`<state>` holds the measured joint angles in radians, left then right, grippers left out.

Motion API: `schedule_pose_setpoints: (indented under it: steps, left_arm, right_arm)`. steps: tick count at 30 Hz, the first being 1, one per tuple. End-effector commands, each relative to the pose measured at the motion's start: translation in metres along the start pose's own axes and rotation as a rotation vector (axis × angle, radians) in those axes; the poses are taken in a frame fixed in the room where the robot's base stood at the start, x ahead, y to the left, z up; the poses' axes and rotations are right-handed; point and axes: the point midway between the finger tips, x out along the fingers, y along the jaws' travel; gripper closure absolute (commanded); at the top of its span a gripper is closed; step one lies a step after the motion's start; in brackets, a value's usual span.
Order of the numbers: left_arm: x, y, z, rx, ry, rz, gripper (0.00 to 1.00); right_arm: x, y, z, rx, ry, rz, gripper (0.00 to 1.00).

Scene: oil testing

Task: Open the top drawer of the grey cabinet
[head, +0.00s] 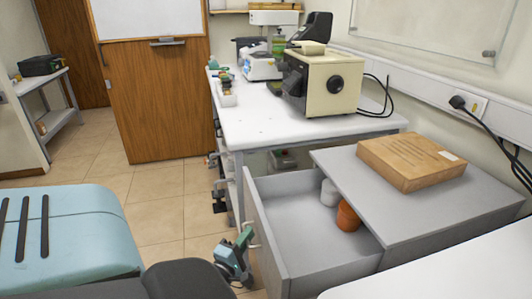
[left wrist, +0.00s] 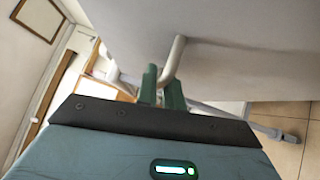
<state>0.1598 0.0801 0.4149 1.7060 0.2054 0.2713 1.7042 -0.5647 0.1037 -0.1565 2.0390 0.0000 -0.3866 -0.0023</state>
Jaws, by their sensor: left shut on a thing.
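The grey cabinet (head: 455,212) stands at the right, and its top drawer (head: 303,241) is pulled out to the left, showing its inside. A light curved handle (head: 253,236) sits on the drawer's front panel. My left gripper (head: 246,237) is at this handle with its green fingers shut on it. In the left wrist view the fingers (left wrist: 161,86) close around the handle (left wrist: 175,58), against the grey drawer front (left wrist: 240,50). My right gripper is not in view.
A wooden box (head: 411,160) lies on the cabinet top. A white bench (head: 270,125) with a cream instrument (head: 322,84) stands behind. Tiled floor (head: 165,212) is clear left of the drawer.

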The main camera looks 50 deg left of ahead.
Motion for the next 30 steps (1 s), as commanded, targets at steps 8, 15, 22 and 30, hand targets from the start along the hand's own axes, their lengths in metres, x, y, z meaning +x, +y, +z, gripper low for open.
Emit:
schedule_pose_setpoints:
  steps: [8, 15, 22, 30]
  left_arm:
    - [-0.018, 0.006, -0.020, 0.002, 0.001, 0.002, 1.00]
    - [-0.021, 0.007, -0.023, 0.001, 0.000, 0.004, 1.00]
    - [-0.021, 0.007, -0.023, 0.001, 0.000, 0.004, 1.00]
    - [-0.021, 0.006, -0.022, 0.001, 0.000, 0.002, 0.70]
  right_arm:
    - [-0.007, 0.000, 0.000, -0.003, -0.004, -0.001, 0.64]
    - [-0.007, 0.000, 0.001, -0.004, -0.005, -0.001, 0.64]
    - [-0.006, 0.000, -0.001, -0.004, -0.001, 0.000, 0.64]
    - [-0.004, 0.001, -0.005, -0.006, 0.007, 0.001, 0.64]
